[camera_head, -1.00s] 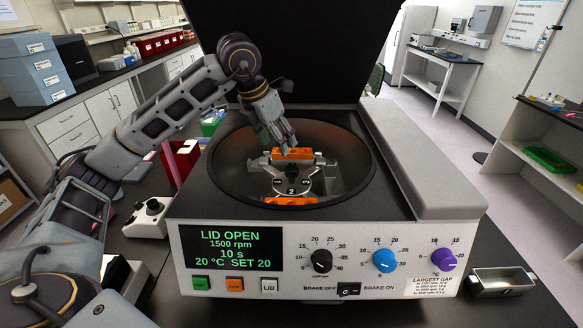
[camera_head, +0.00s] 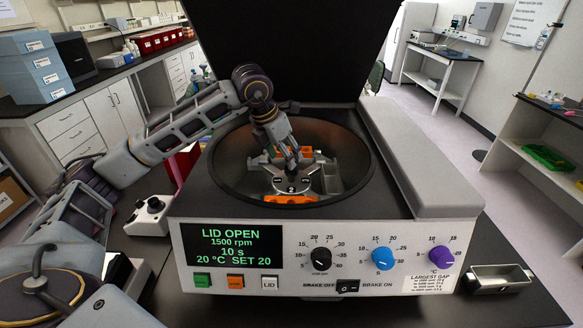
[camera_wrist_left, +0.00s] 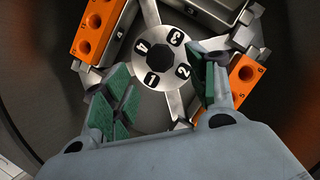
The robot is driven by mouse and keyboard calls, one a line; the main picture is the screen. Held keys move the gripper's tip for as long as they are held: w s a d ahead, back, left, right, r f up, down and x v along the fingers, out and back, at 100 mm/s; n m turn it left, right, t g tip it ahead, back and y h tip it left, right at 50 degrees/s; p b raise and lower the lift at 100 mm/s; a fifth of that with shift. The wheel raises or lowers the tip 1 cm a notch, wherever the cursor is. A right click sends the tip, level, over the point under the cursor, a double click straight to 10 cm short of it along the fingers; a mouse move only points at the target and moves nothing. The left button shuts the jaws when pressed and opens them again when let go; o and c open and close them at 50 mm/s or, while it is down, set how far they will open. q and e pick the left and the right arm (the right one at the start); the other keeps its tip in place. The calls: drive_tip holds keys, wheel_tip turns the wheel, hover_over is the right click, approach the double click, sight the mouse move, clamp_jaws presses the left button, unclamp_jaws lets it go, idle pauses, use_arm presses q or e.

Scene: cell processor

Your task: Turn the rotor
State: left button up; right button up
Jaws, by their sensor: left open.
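The metal rotor (camera_head: 291,185) sits in the open centrifuge bowl (camera_head: 233,188). In the left wrist view its hub (camera_wrist_left: 160,56) shows numbers 1 to 4 around a dark centre. Orange tube holders ride on it: one at the front (camera_head: 290,200), one at the left (camera_wrist_left: 92,32) and one at the right (camera_wrist_left: 243,82) of the wrist view. My left gripper (camera_head: 291,163) reaches down into the bowl over the rotor. Its green-padded fingers (camera_wrist_left: 160,75) are apart, on either side of the hub's near part; contact cannot be told. My right gripper is not in view.
The black lid (camera_head: 290,50) stands open behind the bowl. The front panel (camera_head: 320,260) reads LID OPEN. A small metal tray (camera_head: 498,279) lies at the right; a white device with a black knob (camera_head: 150,215) is at the left.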

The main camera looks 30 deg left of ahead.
sight(291, 177)
use_arm(q)
drive_tip(key=shift+p+x, duration=0.5)
drive_tip(key=shift+x, duration=3.25)
clamp_jaws()
